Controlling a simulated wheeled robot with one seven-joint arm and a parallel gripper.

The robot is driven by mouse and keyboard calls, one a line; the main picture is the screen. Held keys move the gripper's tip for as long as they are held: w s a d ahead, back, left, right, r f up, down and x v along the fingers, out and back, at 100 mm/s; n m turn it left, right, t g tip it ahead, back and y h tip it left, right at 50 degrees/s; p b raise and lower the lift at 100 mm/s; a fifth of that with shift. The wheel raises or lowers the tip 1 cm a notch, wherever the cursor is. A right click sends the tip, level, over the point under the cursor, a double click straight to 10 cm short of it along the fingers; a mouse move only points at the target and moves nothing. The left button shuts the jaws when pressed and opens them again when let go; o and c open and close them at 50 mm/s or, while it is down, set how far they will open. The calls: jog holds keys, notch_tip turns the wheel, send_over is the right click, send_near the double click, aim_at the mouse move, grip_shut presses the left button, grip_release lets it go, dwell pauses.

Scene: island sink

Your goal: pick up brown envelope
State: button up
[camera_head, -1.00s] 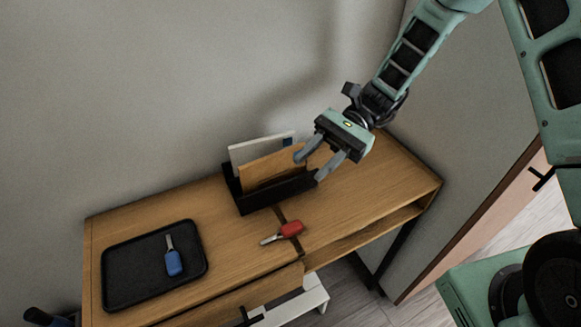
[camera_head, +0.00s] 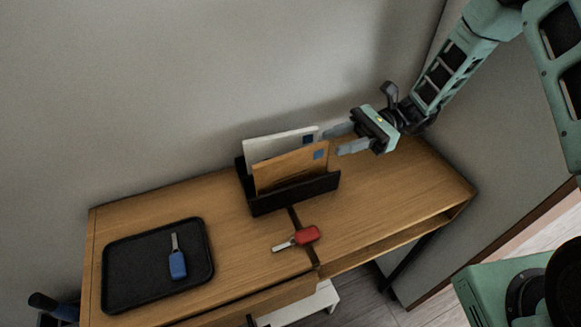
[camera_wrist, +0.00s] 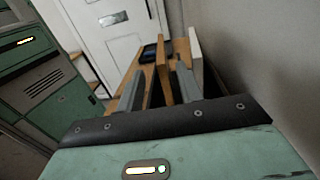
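The brown envelope (camera_head: 291,169) stands upright in a black holder (camera_head: 295,196) on the wooden desk, in front of a white envelope (camera_head: 272,146). My gripper (camera_head: 340,140) is open just right of the holder, its fingers pointing left toward the envelopes' right edges. In the wrist view, the brown envelope (camera_wrist: 164,72) shows edge-on between the two open fingers (camera_wrist: 162,85). The white envelope (camera_wrist: 195,50) is to the right, beside the right finger. I cannot tell whether either finger touches an envelope.
A black tray (camera_head: 112,284) with a blue key (camera_head: 177,263) lies on the left of the desk (camera_head: 390,190). A red key (camera_head: 306,235) lies in front of the holder. A wall (camera_head: 200,90) rises behind. The desk's right end is clear.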

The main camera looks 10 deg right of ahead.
aim_at(314, 146)
jog(key=p+x, duration=0.1)
jog(key=x, duration=0.5)
jog(key=shift+w+a+p, duration=0.1)
jog(key=shift+a+p, duration=0.15)
jog(key=shift+p, duration=0.05)
grip_shut()
